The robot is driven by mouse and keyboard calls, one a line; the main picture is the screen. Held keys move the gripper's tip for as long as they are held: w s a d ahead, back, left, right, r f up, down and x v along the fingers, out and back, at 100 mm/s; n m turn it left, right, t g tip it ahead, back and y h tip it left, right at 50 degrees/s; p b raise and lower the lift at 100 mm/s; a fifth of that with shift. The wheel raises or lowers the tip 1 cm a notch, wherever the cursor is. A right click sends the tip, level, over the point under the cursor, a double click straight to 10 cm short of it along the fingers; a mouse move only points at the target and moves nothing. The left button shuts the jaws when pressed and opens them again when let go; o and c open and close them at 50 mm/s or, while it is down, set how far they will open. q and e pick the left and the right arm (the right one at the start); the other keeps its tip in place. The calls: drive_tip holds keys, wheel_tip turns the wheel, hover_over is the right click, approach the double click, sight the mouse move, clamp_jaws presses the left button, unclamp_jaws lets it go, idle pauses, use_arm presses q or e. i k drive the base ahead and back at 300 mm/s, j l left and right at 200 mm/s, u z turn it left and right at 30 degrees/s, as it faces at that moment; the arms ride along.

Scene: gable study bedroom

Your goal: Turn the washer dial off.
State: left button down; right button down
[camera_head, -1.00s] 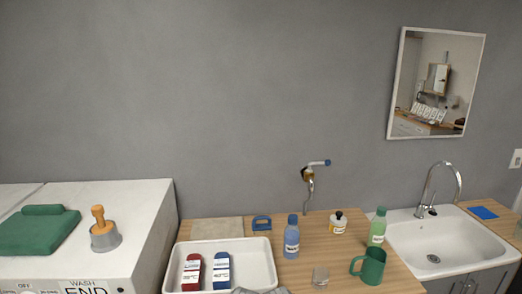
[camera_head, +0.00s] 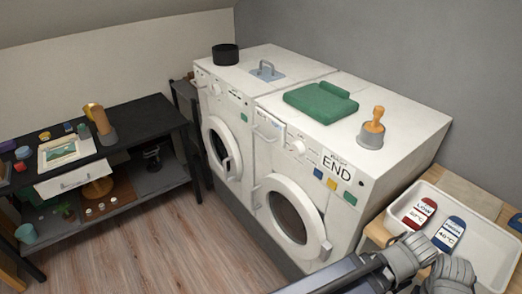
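Two white front-loading machines stand side by side against the wall. The right machine (camera_head: 398,131), with a "WASH END" label (camera_head: 337,169), has a round white dial (camera_head: 298,147) on its upper front panel, left of the label. The dial's markings and pointer are too small to read. The left machine (camera_head: 205,99) has a similar round dial (camera_head: 215,90) on its panel. Both round doors look closed. Grey and dark links that look like part of my arm show at the lower right, in front of the right machine and the tray. Neither gripper's fingertips can be made out.
A black pot (camera_head: 225,54) stands on the left one. A white tray (camera_head: 490,238) stands at right. A dark bench (camera_head: 145,121) stands left. Wooden floor (camera_head: 165,245) is free between.

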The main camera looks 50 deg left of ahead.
sight(297, 148)
drive_tip(key=j+u, duration=0.1)
drive_tip(key=u, duration=1.2)
drive_tip(key=k+j, duration=0.05)
